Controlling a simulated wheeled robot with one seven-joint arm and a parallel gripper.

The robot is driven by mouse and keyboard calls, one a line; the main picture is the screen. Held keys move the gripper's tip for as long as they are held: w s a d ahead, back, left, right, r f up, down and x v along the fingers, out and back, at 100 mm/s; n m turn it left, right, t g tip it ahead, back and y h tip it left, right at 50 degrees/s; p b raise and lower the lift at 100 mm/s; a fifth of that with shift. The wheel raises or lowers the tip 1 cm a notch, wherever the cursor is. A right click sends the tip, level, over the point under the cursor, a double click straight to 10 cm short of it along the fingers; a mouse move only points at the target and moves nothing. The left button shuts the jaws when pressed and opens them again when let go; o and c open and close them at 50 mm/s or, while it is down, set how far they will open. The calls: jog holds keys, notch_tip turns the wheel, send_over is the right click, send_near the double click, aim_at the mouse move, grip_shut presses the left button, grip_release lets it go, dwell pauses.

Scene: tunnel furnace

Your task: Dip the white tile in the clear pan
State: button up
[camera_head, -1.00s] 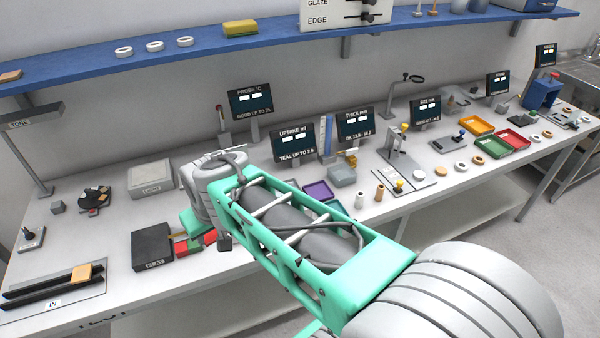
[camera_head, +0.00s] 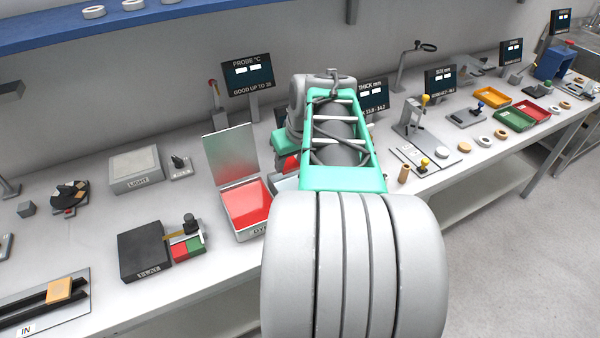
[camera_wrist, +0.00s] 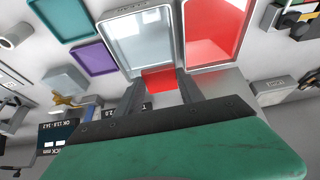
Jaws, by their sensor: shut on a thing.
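My gripper (camera_wrist: 160,88) is shut on a small flat tile (camera_wrist: 159,77). The part of the tile that shows between the fingers looks red, not white. In the wrist view the tile appears at the near edge of the clear pan (camera_wrist: 121,43), a light-rimmed pan with a pale grey inside. I cannot tell its height over the pan or whether they touch. In the head view my arm hides the gripper, the tile and most of the clear pan. The red dye pan (camera_head: 264,229) stands to its left with a raised lid (camera_head: 232,156); its red inside also shows in the wrist view (camera_wrist: 215,28).
A purple tray (camera_wrist: 93,58) and a teal tray (camera_wrist: 62,18) lie beside the clear pan. A dark block (camera_head: 146,251) and a small red and green stand (camera_head: 187,246) are left of the dye pan. Display screens (camera_head: 247,74) stand behind. The bench's left middle has free room.

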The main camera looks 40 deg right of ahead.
jog(key=shift+s+d+f+b, duration=0.25)
jog(key=shift+d+f+b, duration=0.1)
jog(key=shift+f+b, duration=1.15)
jog(key=shift+s+d+f+b, duration=0.3)
jog(key=shift+f+b, duration=0.7)
jog(key=shift+f, duration=0.95)
jog(key=shift+s+d+f+b, duration=0.15)
jog(key=shift+d+f+b, duration=0.25)
jog(key=shift+f+b, duration=1.1)
jog(key=shift+f+p, duration=0.1)
jog(key=shift+p, duration=0.25)
notch_tip(320, 180, up, 10)
jog(key=p, duration=0.7)
